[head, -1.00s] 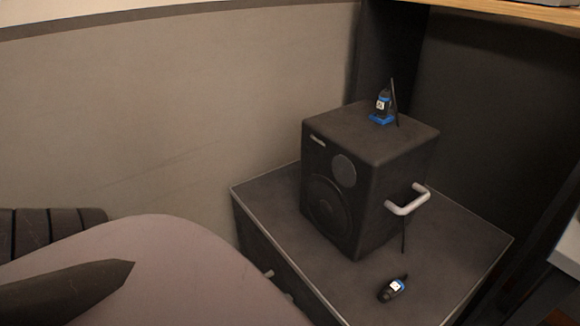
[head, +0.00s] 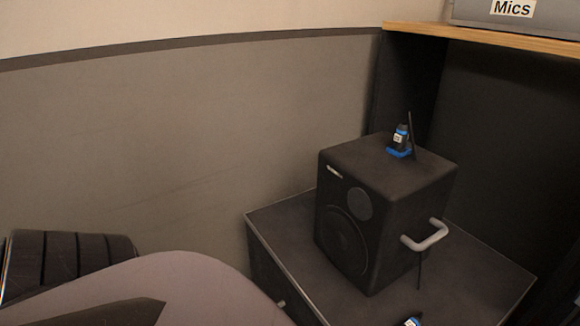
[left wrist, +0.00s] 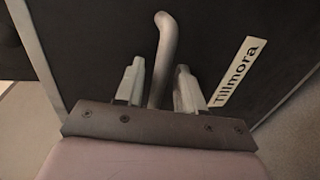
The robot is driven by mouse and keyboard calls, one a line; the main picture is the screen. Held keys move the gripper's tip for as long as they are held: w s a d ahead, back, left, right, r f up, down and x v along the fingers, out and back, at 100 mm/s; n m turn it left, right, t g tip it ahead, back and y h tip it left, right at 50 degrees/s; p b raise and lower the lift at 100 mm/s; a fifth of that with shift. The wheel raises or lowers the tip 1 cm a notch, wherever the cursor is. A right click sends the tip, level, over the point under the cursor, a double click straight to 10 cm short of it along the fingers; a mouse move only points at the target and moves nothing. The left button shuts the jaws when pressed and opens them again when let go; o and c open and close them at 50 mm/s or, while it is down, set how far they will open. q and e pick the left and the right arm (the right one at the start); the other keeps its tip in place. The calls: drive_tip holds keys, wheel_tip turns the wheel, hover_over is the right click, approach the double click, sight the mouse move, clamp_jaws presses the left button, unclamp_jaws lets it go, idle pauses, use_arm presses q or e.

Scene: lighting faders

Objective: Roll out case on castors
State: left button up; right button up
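The dark case (head: 272,219) with a pale edge stands at the lower right of the head view. My left arm hides part of its front, and its castors are not visible. In the left wrist view the case's dark face (left wrist: 100,30) carries a "Tillmora" label (left wrist: 238,72) and a bent grey bar handle (left wrist: 164,45). My left gripper (left wrist: 158,85) has its two fingers apart, one on either side of the handle, with a gap showing on both sides. The head view does not show this gripper. My right gripper is in neither view.
A black speaker (head: 365,235) with a grey side handle stands on the case. A blue-based device with an antenna (head: 400,145) sits on the speaker, and another (head: 412,322) lies on the case top. A wooden shelf (head: 480,37) with a "Mics" box (head: 515,14) is above.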

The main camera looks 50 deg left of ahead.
use_arm(q)
drive_tip(key=p+v, duration=0.1)
drive_tip(key=v, duration=0.5)
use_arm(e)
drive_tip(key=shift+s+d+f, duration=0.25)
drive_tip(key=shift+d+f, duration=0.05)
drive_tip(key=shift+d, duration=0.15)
use_arm(q)
drive_tip(key=shift+s, duration=0.1)
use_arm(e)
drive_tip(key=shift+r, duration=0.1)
